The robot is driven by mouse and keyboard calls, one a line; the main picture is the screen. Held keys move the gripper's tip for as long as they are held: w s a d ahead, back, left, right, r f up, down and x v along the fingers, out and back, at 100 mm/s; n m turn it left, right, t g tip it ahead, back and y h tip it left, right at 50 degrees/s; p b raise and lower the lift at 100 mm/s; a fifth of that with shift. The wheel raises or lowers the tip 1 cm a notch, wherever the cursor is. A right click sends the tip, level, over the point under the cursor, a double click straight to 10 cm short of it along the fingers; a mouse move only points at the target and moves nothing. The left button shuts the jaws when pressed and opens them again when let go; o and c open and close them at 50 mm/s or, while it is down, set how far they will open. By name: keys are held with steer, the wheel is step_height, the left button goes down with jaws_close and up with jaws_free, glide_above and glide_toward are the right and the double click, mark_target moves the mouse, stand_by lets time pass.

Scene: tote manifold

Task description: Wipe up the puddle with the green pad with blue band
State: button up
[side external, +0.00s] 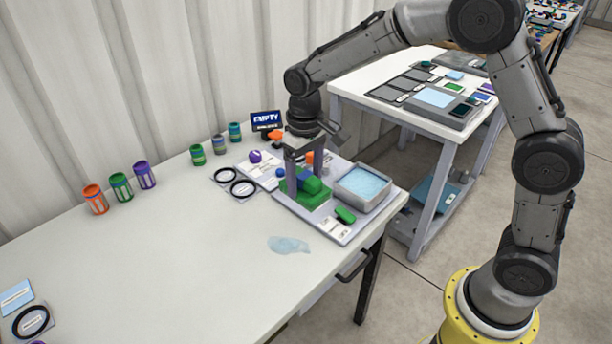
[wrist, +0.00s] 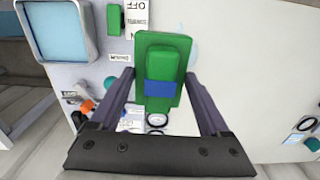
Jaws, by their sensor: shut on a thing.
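The green pad with a blue band (side external: 303,196) is between the fingers of my gripper (side external: 302,172), over the grey tray at the table's right end. In the wrist view my gripper (wrist: 160,84) is shut on the pad's raised green handle, and the pad (wrist: 145,45) shows its blue band between the fingers. I cannot tell whether the pad touches the tray. The puddle (side external: 288,245) is a pale blue patch on the white table, in front of the tray and apart from the pad. In the wrist view the puddle (wrist: 194,52) is mostly hidden behind the pad.
A grey bin with a light-blue inside (side external: 362,184) and a small green block (side external: 345,214) sit beside the pad. Several striped cans (side external: 121,187), black rings (side external: 243,187) and a display reading EMPTY (side external: 266,121) stand farther back. The table left of the puddle is clear.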

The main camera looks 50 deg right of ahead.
mark_target(303, 193)
steer(key=f, duration=0.1)
steer(key=w+a+f, duration=0.1)
steer(key=f, duration=0.1)
steer(key=a+f, duration=0.1)
steer(key=shift+w+f, duration=0.2)
steer(key=shift+f, duration=3.55)
steer(key=shift+a+f, duration=0.45)
steer(key=shift+f, duration=0.2)
steer(key=shift+a, duration=3.4)
steer(key=shift+d, duration=3.75)
steer(key=shift+s+d, duration=0.2)
steer(key=shift+s, duration=1.15)
steer(key=shift+a, duration=3.9)
steer(key=shift+d, duration=3.55)
steer(key=shift+d+r, duration=0.15)
steer(key=shift+r, duration=0.5)
steer(key=shift+d+r, duration=0.15)
steer(key=shift+r, duration=3.3)
